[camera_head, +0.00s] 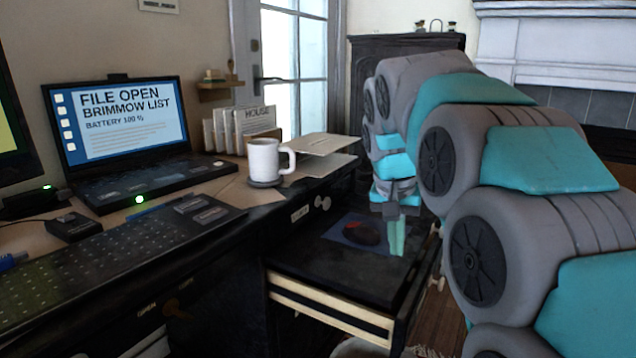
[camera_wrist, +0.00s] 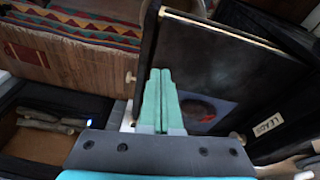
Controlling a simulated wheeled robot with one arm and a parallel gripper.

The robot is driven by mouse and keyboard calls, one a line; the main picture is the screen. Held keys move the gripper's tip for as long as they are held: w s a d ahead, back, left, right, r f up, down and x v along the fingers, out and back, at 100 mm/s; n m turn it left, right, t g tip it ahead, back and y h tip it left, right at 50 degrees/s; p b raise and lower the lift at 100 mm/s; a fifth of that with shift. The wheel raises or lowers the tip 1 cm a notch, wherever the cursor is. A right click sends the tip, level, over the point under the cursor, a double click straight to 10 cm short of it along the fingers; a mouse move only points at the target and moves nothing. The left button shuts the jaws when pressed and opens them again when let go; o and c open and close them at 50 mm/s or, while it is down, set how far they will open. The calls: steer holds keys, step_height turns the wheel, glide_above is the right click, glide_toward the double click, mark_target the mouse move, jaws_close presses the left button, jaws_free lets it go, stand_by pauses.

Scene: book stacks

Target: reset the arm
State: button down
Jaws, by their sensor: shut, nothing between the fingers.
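My arm reaches in from the right of the head view, and my gripper (camera_head: 397,250) points down above the black surface of a pulled-out drawer unit (camera_head: 300,262). In the wrist view my gripper (camera_wrist: 160,75) shows its two green fingers pressed together with nothing between them. A dark blue sheet with a dark, red-marked item (camera_head: 362,232) lies on that black surface, left of the fingers. It also shows in the wrist view (camera_wrist: 205,110), to the right of the fingers.
An open compartment with log-like pieces (camera_wrist: 45,120) and a patterned rug (camera_wrist: 85,25) show in the wrist view.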

steer(key=s+f+n+g+p, duration=0.1)
steer(key=s+f, duration=0.4)
steer(key=s, duration=0.6)
steer(key=s+f+n+g+y+p, duration=0.1)
steer(key=s+f, duration=0.4)
steer(key=s, duration=0.7)
steer(key=s+f+n+g+p, duration=0.1)
steer(key=s+f+n+g, duration=0.1)
steer(key=s+f, duration=0.4)
steer(key=s, duration=0.5)
steer(key=shift+s+d+y, duration=0.25)
steer(key=shift+d+y, duration=0.05)
